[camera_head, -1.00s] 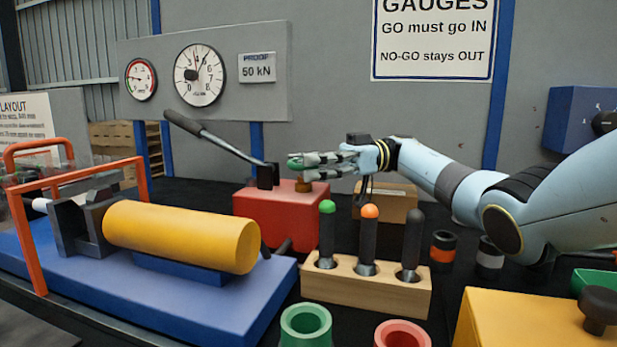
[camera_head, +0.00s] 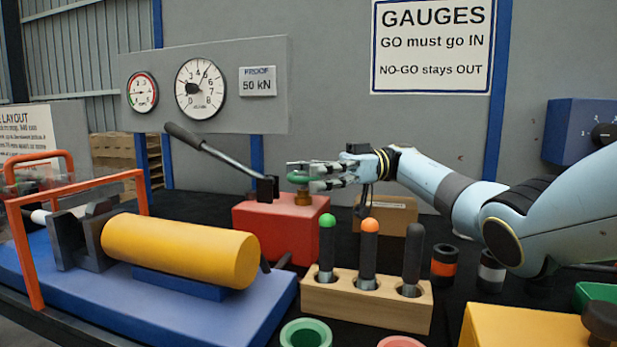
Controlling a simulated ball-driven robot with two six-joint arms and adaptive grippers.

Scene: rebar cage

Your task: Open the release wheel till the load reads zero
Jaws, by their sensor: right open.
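The release wheel (camera_head: 299,177) is a small green wheel on a brass stem on top of the red pump block (camera_head: 273,228). My right gripper (camera_head: 292,175) reaches in from the right with its fingers around the wheel, open. Whether the fingers touch the wheel is hard to tell. The large load dial (camera_head: 201,88) is on the grey panel; its needle points up and slightly right, off zero. A smaller dial (camera_head: 142,92) with a red and green band is to its left. My left gripper is not in view.
The pump's lever (camera_head: 212,147) slants up to the left from the block. A yellow cylinder (camera_head: 180,247) lies on a blue base (camera_head: 150,300) with an orange guard frame (camera_head: 22,250). A wooden rack (camera_head: 367,303) with plug gauges stands in front of the pump.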

